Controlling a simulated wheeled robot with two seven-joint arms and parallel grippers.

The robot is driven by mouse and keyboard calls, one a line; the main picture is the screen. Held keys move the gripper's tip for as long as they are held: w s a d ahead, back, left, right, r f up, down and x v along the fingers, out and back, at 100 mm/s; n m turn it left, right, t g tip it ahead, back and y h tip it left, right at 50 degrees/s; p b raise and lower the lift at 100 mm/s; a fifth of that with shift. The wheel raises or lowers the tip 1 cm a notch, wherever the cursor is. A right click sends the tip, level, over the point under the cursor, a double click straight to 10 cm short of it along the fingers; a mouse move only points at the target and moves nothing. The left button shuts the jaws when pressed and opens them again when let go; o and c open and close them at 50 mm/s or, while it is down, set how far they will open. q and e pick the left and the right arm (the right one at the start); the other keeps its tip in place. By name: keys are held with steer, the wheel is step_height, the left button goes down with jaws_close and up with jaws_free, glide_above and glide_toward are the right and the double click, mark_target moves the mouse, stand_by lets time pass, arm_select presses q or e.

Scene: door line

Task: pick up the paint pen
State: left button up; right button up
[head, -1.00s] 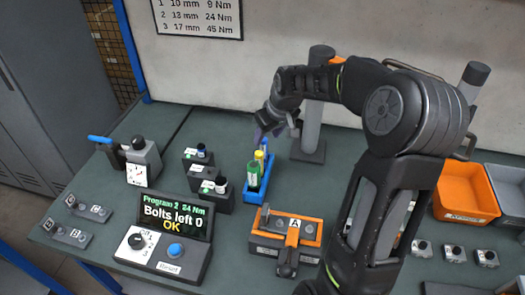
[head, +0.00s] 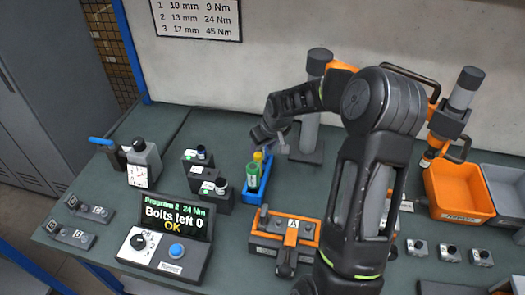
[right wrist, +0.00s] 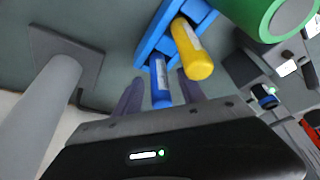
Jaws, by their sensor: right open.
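A blue holder (head: 256,190) on the bench carries pen-like items. A green cylinder (head: 253,177) stands at its near end and a yellow pen (head: 258,157) behind it. The right wrist view shows the holder (right wrist: 172,38), the yellow pen (right wrist: 192,50), a blue pen (right wrist: 160,82) and the large green cylinder (right wrist: 272,14) close by. Which one is the paint pen is not readable. My right gripper (right wrist: 159,86) is open, its two fingers on either side of the blue pen; contact cannot be told. My left gripper is not in view.
A screen box (head: 165,240) and an orange-black fixture (head: 283,235) stand in front. A grey post (head: 310,130) rises just right of the gripper. An orange bin (head: 460,190) is at the right.

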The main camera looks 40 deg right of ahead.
stand_by(0.6)
jaws_close()
stand_by(0.3)
